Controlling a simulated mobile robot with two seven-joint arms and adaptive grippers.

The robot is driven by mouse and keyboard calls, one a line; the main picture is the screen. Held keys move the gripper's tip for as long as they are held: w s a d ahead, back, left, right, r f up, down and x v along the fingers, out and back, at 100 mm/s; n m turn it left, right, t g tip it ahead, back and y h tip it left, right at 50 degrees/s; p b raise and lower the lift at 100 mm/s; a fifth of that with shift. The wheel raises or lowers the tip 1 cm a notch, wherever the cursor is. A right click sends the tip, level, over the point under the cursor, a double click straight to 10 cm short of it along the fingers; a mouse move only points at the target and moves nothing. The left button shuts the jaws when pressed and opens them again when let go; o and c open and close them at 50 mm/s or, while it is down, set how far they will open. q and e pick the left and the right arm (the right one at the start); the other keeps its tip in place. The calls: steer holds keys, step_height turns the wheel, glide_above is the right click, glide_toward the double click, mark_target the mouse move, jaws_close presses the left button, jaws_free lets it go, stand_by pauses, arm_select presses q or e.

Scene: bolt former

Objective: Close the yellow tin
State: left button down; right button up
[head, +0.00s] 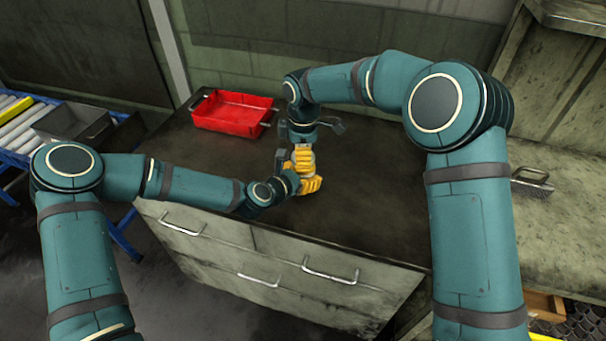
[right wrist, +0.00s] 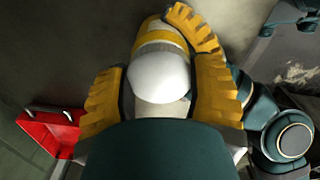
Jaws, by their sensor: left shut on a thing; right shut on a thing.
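The yellow tin (right wrist: 158,42) shows in the right wrist view as a yellow band below a smooth white rounded top (right wrist: 160,78). My right gripper (head: 303,158) comes down from above; its yellow fingers lie on both sides of the white top and are shut on it. My left gripper (head: 309,185) reaches in from the left, just below the right one, and is shut on the tin's lower part. One of its fingers shows beside the yellow band in the wrist view. In the head view the fingers hide nearly all of the tin. I cannot tell whether the top is seated.
A red tray (head: 232,112) stands at the back left of the dark cabinet top (head: 365,205). A brush (head: 532,182) lies on the bench at the right. The cabinet top around the grippers is clear. A roller conveyor (head: 25,125) with a grey bin is at the far left.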

steer(key=shift+m, duration=1.1)
steer(key=o, duration=1.2)
steer(key=shift+o, duration=0.2)
steer(key=shift+r, duration=0.1)
steer(key=shift+r, duration=2.2)
steer(key=shift+o, duration=0.3)
